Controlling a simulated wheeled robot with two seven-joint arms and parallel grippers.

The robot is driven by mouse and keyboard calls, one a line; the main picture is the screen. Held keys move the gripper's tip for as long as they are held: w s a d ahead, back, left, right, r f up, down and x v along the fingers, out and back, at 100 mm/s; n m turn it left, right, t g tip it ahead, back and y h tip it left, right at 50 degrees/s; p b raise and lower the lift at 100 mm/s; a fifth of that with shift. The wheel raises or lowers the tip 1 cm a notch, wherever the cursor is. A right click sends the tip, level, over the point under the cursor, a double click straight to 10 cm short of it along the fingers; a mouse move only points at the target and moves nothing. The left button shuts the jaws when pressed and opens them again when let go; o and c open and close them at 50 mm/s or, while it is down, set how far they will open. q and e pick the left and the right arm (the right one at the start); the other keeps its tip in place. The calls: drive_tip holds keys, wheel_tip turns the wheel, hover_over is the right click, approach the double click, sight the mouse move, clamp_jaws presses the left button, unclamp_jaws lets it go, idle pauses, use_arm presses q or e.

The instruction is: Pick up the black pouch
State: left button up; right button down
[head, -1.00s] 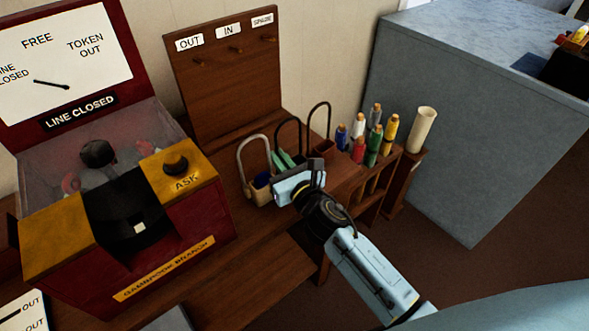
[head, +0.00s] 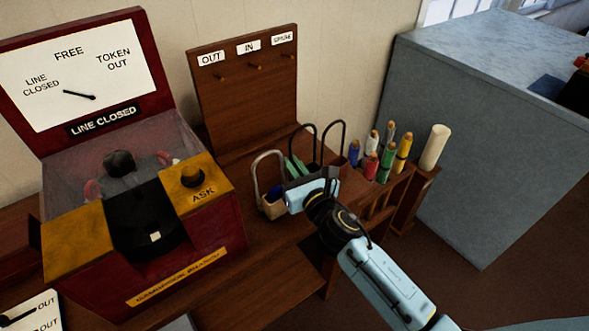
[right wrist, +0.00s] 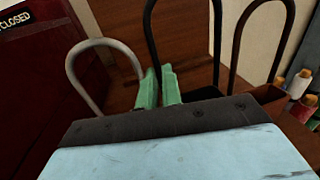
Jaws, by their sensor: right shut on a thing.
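The black pouch has a tall black hoop handle (head: 302,125) and stands in a row of hooped pouches; my gripper hides most of its body. In the right wrist view, the black pouch (right wrist: 201,94) shows as a dark strip behind the gripper's edge. My right gripper (head: 294,167) reaches over it from the front. Its two green fingers (right wrist: 160,88) are close together at the left foot of the black hoop, shut on the pouch. My left gripper is not in view.
A tan pouch (head: 272,208) stands close on the left, a brown pouch (head: 340,163) close on the right. Coloured spools (head: 371,165) and a cream roll (head: 434,147) stand further right. A red instrument box (head: 205,245) is left. A board with pegs (head: 240,100) rises behind.

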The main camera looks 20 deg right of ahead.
wheel_tip(320, 180, up, 15)
drive_tip(key=p, duration=0.5)
drive_tip(key=shift+r+p, duration=0.2)
drive_tip(key=shift+p, duration=0.15)
